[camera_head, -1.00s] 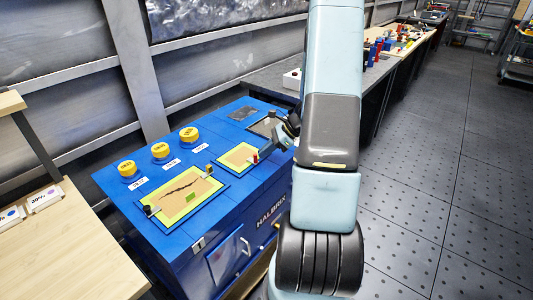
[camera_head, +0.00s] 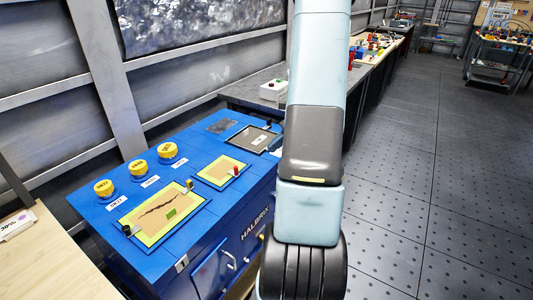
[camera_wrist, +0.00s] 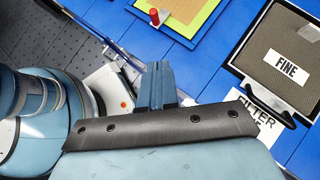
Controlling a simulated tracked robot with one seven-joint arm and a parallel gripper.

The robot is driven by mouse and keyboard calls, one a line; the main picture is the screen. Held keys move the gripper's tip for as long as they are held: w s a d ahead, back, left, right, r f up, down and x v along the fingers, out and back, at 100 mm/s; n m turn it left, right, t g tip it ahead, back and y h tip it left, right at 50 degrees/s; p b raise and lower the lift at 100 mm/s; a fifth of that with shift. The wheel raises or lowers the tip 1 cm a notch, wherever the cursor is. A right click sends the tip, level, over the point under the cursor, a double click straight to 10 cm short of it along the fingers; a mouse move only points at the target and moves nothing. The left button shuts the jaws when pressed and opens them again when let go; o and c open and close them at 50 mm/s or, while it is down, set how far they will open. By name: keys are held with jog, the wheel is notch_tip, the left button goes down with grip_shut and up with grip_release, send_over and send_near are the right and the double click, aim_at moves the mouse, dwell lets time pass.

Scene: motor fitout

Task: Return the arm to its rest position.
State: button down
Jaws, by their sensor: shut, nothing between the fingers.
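My arm (camera_head: 314,130) stands upright in the middle of the head view, in front of the right side of the blue Halbrix cabinet (camera_head: 125,262). It hides my gripper there. In the wrist view my gripper (camera_wrist: 157,68) shows with its fingers together and nothing between them. It appears above the cabinet top, apart from the red-handled peg (camera_wrist: 154,16) and to the left of the framed panel marked FINE (camera_wrist: 262,70).
The cabinet top carries yellow round caps (camera_head: 104,188) and a yellow-edged panel with a dark crack (camera_head: 145,232). A wooden table (camera_head: 45,250) is at the left. A grey bench (camera_head: 245,92) stands behind. Open floor (camera_head: 410,190) lies at the right.

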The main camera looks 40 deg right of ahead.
jog(key=shift+s+d+r, duration=0.15)
jog(key=shift+d+r, duration=0.15)
dwell(0.5)
jog(key=s+a+r+n+g+h, duration=0.1)
jog(key=s+a+r+n+h, duration=0.1)
jog(key=a+r+n, duration=0.45)
jog(key=s+a+r+n+g+h, duration=0.15)
jog(key=a+r+n, duration=0.25)
jog(key=a+r, duration=0.5)
jog(key=s+a+r+n+t+h, duration=0.4)
jog(key=s+a+r+n, duration=0.5)
jog(key=s, duration=0.5)
jog(key=shift+a+n+h, duration=0.55)
jog(key=shift+a+n, duration=0.7)
jog(key=shift+n, duration=0.4)
jog(key=shift+s+r, duration=0.1)
